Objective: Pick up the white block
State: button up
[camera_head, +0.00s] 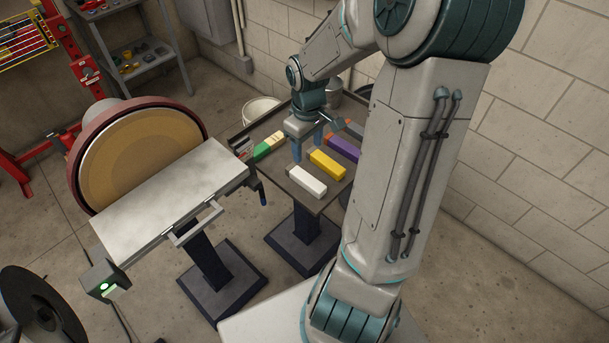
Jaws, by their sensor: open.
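The white block (308,181) lies on a dark tray table (319,203), near its front left edge. A yellow block (327,165) lies just behind and to the right of it. My gripper (308,150) points down over the table, behind the white block and near the yellow block's left end. Its two fingers are apart and nothing shows between them. I cannot tell its exact height above the table. My arm comes in from the right and hides part of the table's right side.
A purple block (343,148) and a green block (264,150) with a pale end also lie on the table. A disc sander (141,155) with a flat metal plate (164,195) stands close on the left. A white bucket (261,107) stands behind, near the block wall.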

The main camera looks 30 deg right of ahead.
send_over(308, 179)
jog(key=f, duration=0.7)
jog(key=shift+w+f+b, duration=0.15)
jog(key=shift+w+b, duration=0.1)
jog(key=shift+b, duration=0.15)
jog(key=shift+s+f, duration=0.15)
jog(key=shift+f, duration=1.25)
jog(key=shift+s+f, duration=0.15)
jog(key=shift+f, duration=1.2)
jog(key=shift+d, duration=0.1)
jog(key=c, duration=1.1)
